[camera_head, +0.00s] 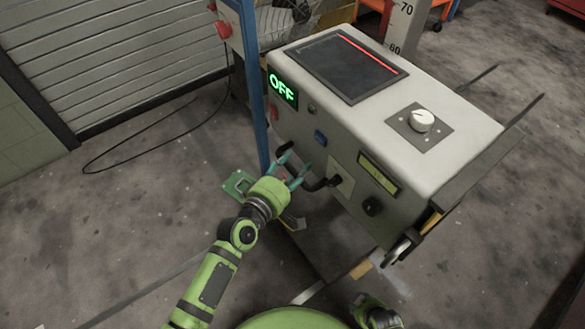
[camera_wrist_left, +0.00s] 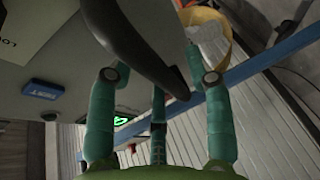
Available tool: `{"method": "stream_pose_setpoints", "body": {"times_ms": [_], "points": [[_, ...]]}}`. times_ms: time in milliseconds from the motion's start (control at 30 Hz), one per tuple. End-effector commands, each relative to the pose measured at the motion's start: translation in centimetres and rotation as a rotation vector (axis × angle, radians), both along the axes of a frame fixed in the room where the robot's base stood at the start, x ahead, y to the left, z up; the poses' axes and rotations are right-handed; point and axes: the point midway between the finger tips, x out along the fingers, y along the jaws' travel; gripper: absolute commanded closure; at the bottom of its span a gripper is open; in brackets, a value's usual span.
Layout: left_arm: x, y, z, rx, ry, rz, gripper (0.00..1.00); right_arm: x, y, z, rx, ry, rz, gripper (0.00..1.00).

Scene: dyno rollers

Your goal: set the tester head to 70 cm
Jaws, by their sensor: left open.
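The tester head is a light grey box (camera_head: 430,160) with a dark screen on top and a green OFF display (camera_head: 283,90) on its front. Behind it, a scale post (camera_head: 399,28) shows 70 and, lower, 60 just above the box's back edge. A black crank (camera_head: 325,184) comes from a pale plate on the front. My left gripper (camera_head: 294,163) is open, its teal fingers at the crank. In the left wrist view, a dark curved part (camera_wrist_left: 145,45), apparently the crank, reaches between the spread fingers; contact is unclear. My right gripper is not clearly in view.
The box carries a white dial (camera_head: 421,120), a blue button (camera_head: 320,138), a small yellowish display (camera_head: 378,173) and a black knob (camera_head: 372,206). A blue post (camera_head: 250,75) stands just left of it. Dark rails extend at right. Open floor (camera_head: 150,205) lies left.

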Motion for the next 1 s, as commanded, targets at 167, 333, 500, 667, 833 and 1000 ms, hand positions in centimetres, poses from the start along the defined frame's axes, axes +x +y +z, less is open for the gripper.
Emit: {"method": "stream_pose_setpoints", "body": {"times_ms": [167, 333, 500, 667, 833, 1000], "points": [[-0.7, 0.5, 0.2, 0.0, -0.001, 0.002, 0.49, 0.0, 0.0, 0.0, 0.0, -0.001, 0.0, 0.6], [-3.4, 2.1, 0.6, 0.001, 0.002, 0.0, 0.49, 0.0, 0.0, 0.0, 0.0, -0.001, 0.0, 0.6], [-6.6, 3.9, 1.3, 0.002, 0.001, -0.001, 0.49, 0.0, 0.0, 0.0, 0.0, -0.001, 0.0, 0.6], [-8.8, 5.3, 1.8, 0.003, 0.002, -0.001, 0.49, 0.0, 0.0, 0.0, 0.0, -0.001, 0.0, 0.6], [-10.0, 6.0, 2.1, 0.0, 0.0, 0.0, 0.49, 0.0, 0.0, 0.0, 0.0, -0.001, 0.0, 0.6], [-10.2, 6.1, 2.2, -0.001, 0.001, 0.0, 0.49, 0.0, 0.0, 0.0, 0.0, 0.0, 0.0, 0.6]]}}
